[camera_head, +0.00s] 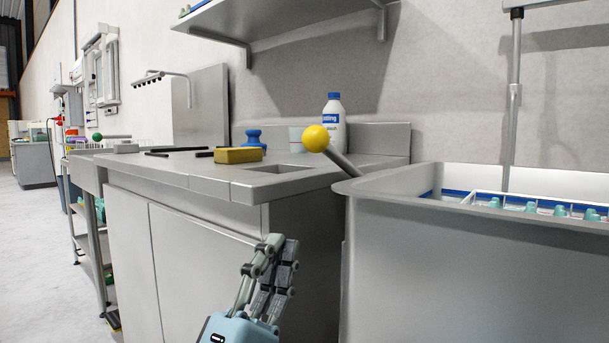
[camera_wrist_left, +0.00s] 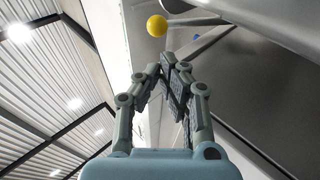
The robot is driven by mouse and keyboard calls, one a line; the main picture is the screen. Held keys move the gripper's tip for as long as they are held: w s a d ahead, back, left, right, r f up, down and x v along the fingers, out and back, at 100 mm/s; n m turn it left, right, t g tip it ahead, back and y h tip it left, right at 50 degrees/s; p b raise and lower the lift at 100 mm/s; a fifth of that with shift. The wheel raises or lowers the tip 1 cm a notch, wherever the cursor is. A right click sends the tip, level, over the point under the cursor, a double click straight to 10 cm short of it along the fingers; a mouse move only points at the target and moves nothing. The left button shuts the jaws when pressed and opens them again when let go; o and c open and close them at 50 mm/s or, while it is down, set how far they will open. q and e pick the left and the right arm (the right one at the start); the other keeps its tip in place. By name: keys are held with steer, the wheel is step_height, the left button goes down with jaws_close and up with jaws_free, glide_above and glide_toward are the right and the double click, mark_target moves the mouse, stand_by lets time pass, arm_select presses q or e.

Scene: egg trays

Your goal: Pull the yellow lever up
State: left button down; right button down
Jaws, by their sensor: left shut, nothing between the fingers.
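The yellow lever's ball knob (camera_head: 315,138) sits at the upper left end of a grey rod (camera_head: 343,163), which slants down to the right behind the rim of the steel tub. The knob also shows at the top of the left wrist view (camera_wrist_left: 157,26), beyond the fingertips. My left gripper (camera_head: 282,242) is shut and empty, in front of the steel cabinet, below the knob and apart from it. Its closed fingers also show in the left wrist view (camera_wrist_left: 170,66). My right gripper is not in view.
The steel tub (camera_head: 470,235) at the right holds a white tray with teal pieces. The steel counter (camera_head: 190,172) carries a yellow sponge (camera_head: 238,155), a blue-capped bottle (camera_head: 333,120) and a blue object (camera_head: 254,140). A shelf (camera_head: 285,22) hangs above. Open floor lies at the left.

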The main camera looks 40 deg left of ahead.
arm_select(q)
glide_toward(313, 151)
steer(key=x, duration=0.6)
steer(key=shift+w+a+r, duration=0.15)
steer(key=shift+w+r, duration=0.25)
steer(key=shift+w, duration=0.1)
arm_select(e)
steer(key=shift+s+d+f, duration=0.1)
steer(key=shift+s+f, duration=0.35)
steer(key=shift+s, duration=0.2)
arm_select(q)
steer(key=shift+p, duration=0.3)
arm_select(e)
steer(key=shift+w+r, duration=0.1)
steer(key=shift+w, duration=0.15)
